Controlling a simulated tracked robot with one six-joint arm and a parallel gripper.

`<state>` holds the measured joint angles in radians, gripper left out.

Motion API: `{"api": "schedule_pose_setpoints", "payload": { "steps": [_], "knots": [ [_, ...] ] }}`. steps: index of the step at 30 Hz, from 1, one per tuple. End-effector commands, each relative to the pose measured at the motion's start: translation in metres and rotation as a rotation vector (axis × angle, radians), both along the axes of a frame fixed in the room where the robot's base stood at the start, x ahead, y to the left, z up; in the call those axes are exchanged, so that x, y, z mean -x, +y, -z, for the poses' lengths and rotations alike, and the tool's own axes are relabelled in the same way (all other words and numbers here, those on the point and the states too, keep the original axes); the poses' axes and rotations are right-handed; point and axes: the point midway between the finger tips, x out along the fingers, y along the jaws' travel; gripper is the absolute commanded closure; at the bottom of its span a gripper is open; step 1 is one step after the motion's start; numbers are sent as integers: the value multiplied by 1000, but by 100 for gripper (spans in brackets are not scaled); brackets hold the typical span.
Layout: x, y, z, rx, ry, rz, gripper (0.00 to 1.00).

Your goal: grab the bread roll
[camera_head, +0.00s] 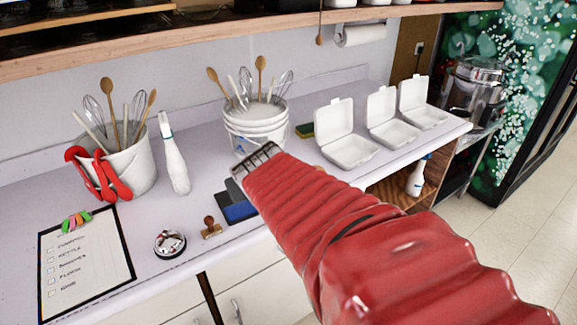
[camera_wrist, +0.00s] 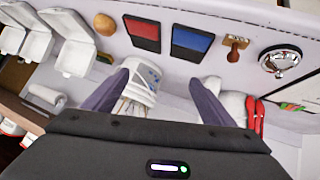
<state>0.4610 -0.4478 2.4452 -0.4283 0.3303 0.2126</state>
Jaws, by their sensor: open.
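The bread roll (camera_wrist: 105,24) is a small round tan-brown thing on the white counter. It lies in the upper left of the wrist view, between a white takeaway box and the red ink pad. In the camera_head view I cannot see it; my red arm covers that part of the counter. My gripper (camera_wrist: 158,78) is open with nothing between its fingers. In the wrist view the roll lies outside the fingers, up and left of the left fingertip. In the camera_head view my gripper (camera_head: 256,160) is in front of the white utensil bucket.
White takeaway boxes (camera_head: 347,151) stand open on the right. A utensil bucket (camera_head: 256,124) stands behind my gripper. A red ink pad (camera_wrist: 143,34), blue ink pad (camera_wrist: 190,43), stamp (camera_head: 210,227), bell (camera_head: 170,243), white bottle (camera_head: 175,165) and clipboard (camera_head: 88,265) also occupy the counter.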

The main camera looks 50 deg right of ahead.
Motion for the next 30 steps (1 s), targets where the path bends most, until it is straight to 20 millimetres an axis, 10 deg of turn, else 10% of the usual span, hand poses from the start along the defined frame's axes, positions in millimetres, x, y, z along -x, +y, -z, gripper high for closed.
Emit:
{"api": "schedule_pose_setpoints", "payload": {
  "steps": [15, 30],
  "knots": [
    [0, -157, 24, 106, -150, 59, 22],
    [58, -227, 90, -49, -283, -16, 22]
  ]
}}
